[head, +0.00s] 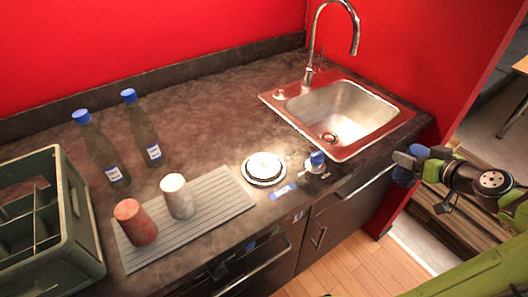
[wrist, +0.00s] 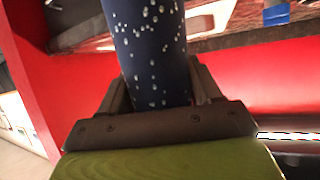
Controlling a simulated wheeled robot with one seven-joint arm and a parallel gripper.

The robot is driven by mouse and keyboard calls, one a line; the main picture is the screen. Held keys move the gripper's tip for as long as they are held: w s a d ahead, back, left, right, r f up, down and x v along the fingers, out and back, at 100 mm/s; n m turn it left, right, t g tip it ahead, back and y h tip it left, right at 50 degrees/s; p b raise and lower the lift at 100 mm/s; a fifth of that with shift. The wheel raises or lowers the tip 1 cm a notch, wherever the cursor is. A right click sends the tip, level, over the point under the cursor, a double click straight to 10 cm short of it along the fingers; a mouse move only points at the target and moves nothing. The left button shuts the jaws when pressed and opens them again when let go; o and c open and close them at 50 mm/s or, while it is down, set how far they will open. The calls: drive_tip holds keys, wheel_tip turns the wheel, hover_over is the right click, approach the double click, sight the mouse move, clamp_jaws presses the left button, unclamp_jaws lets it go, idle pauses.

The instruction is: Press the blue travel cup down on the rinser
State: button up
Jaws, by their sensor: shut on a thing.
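The blue travel cup (wrist: 150,50) is dark blue with pale droplet-like specks. It is between the fingers of my gripper (wrist: 155,95) in the wrist view. In the head view, my gripper (head: 410,161) is at the right, beyond the counter's right end, shut on the cup (head: 403,178). The fingers hide part of the cup there. The rinser appears to be the round white and silver fixture (head: 264,168) on the counter, left of the sink. My gripper is well to its right and apart from it.
A sink (head: 340,108) with a tall tap (head: 335,15) is behind. A small blue-topped item (head: 317,158) stands right of the rinser. A grey ribbed mat (head: 215,205) holds a red cup (head: 135,222) and a white cup (head: 177,196). Two bottles (head: 143,130) and a green crate (head: 75,235) are left.

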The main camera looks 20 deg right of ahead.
drive_tip(key=shift+r+p, duration=2.8)
drive_tip(key=shift+r, duration=1.3)
drive_tip(key=shift+f, duration=0.1)
